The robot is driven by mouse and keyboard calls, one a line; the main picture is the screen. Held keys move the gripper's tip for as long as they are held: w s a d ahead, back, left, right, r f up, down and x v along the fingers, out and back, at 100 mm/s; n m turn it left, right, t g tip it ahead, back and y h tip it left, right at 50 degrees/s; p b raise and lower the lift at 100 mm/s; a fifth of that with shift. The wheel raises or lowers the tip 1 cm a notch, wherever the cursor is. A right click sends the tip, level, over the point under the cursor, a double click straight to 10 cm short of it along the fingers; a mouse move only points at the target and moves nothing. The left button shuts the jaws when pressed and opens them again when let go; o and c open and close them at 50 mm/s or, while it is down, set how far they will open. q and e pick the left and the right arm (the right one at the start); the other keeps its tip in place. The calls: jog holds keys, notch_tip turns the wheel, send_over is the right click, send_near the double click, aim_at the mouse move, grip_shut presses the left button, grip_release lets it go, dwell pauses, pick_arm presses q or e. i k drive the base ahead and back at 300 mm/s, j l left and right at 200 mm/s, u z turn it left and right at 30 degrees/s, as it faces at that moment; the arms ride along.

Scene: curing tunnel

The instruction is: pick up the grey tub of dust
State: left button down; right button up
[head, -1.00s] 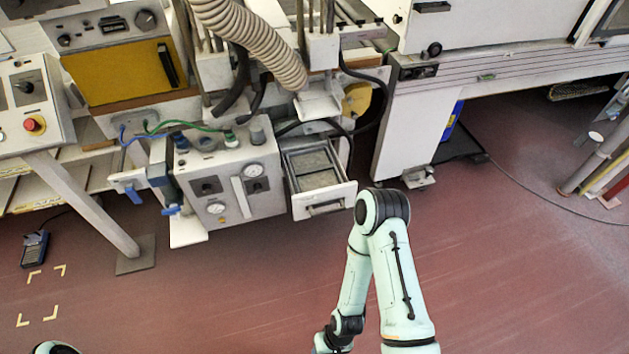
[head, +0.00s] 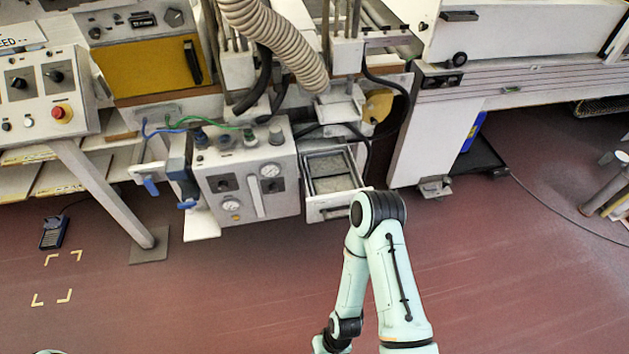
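A grey tub (head: 333,172) with grey, dusty-looking contents sits inside a pulled-out drawer (head: 334,201) with a pale front and a handle. The drawer is below the ribbed hose, right of the gauge box. The tub is seen from above and its lower part is hidden by the drawer walls. My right arm is bent in front of the drawer, its elbow close to the drawer's front right corner in the picture. Neither gripper shows in the head view. Only a sliver of my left arm shows at the bottom left edge.
A white gauge box (head: 245,180) with dials and blue-handled valves stands left of the drawer. A black cable hangs near the drawer's right side. A white machine leg (head: 405,140) stands further right.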

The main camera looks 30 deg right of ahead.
aim_at(328, 172)
jog(key=l+u, duration=0.2)
jog(key=u, duration=0.2)
jog(key=l+u, duration=0.2)
jog(key=u, duration=0.25)
jog(key=l+u, duration=0.15)
jog(key=u, duration=0.25)
jog(key=k+l+u, duration=0.2)
jog(key=l, duration=0.15)
jog(key=k+l+u, duration=0.1)
jog(key=l+u, duration=0.15)
jog(key=k+l+u, duration=0.2)
jog(key=l, duration=0.15)
jog(key=k+l+u, duration=0.3)
jog(key=k+l, duration=0.35)
jog(key=l, duration=0.15)
